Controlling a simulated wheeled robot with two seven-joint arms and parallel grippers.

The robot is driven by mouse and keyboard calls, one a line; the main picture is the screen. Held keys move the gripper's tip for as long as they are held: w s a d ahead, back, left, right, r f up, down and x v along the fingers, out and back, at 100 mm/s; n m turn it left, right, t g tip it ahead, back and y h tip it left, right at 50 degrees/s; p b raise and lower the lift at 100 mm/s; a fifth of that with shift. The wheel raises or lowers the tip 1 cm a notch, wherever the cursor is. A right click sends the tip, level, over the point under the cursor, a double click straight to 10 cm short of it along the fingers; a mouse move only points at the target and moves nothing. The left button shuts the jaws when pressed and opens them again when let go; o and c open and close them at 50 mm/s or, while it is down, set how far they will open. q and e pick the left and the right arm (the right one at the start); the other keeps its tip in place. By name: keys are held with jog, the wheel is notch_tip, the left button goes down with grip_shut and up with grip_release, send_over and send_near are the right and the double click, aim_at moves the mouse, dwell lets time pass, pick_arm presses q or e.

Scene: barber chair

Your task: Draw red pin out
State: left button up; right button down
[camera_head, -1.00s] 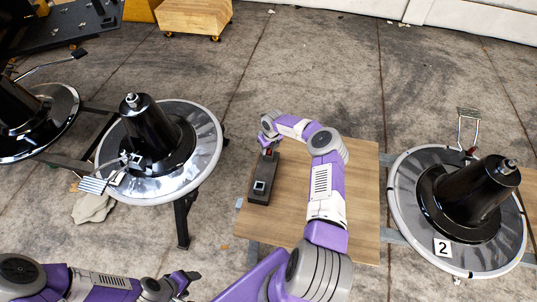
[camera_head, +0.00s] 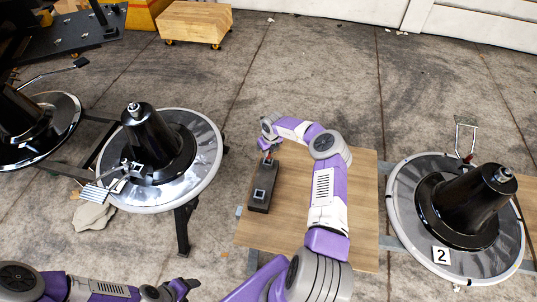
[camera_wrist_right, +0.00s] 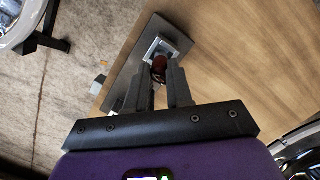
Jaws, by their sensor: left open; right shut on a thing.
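The red pin (camera_head: 268,161) shows as a small red spot at the far end of a dark block (camera_head: 260,203) on the wooden board. In the right wrist view the red pin (camera_wrist_right: 159,65) is between the fingertips, in front of a silver square socket (camera_wrist_right: 158,46) on the dark block. My right gripper (camera_head: 268,148) reaches over the block's far end and is shut on the red pin. Whether the pin's lower end is still inside the socket is hidden. My left gripper (camera_head: 185,288) is open and empty at the lower left, away from the block.
The wooden board (camera_head: 355,215) has free room right of the block. Barber chair bases stand on both sides: a left one (camera_head: 205,150) and a right one (camera_head: 405,190) with a "2" label (camera_head: 441,255). A wooden cart (camera_head: 195,22) is at the back.

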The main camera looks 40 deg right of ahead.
notch_tip(320, 180, up, 6)
jog(key=shift+r+p, duration=0.1)
jog(key=shift+p, duration=0.95)
jog(key=shift+r, duration=0.3)
notch_tip(320, 180, up, 8)
jog(key=p, duration=0.8)
jog(key=shift+f, duration=0.15)
